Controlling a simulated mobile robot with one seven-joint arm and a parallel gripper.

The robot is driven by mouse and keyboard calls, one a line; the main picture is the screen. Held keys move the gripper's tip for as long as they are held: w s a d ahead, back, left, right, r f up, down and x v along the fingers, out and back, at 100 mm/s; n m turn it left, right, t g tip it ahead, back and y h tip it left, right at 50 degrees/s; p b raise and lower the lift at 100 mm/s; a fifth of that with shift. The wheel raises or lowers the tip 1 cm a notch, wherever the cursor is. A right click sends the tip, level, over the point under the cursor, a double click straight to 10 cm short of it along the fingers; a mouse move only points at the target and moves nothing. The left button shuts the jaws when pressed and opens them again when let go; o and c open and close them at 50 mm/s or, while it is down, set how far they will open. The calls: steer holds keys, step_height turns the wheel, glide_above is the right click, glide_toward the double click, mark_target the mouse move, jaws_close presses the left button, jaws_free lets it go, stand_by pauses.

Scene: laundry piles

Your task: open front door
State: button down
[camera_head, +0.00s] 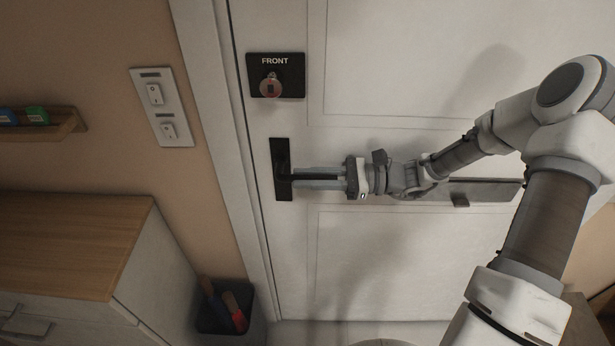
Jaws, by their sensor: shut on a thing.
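The white front door (400,85) fills the middle and right of the view and looks closed against its frame. A black plate marked FRONT (290,62) with a round knob or lock (270,86) sits above the handle. The black door handle (281,157) has an upright plate and a lever pointing right. My gripper (312,178) reaches in from the right, its fingers above and below the lever, shut on it. The fingers hide part of the lever.
A mail slot (487,191) is on the door behind my arm. Left of the frame are a switch panel (161,107), a small shelf (50,125) and a wood-topped cabinet (70,240). A dark bin (250,335) with red- and blue-handled items stands beside the frame.

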steer(key=shift+f, duration=0.1)
stand_by(0.3)
steer(key=shift+f+y+b, duration=0.65)
steer(key=shift+y+b, duration=0.3)
steer(key=shift+y, duration=0.15)
steer(key=shift+a+f+y+b, duration=0.2)
steer(key=shift+f+y+b, duration=0.4)
steer(key=shift+y+b, duration=0.4)
steer(key=shift+a+f+y+b, duration=0.25)
steer(key=shift+y+b, duration=0.25)
steer(key=shift+y, duration=0.35)
steer(key=shift+a+f+y+b, duration=0.2)
steer(key=shift+y+b, duration=0.25)
steer(key=shift+y, duration=0.4)
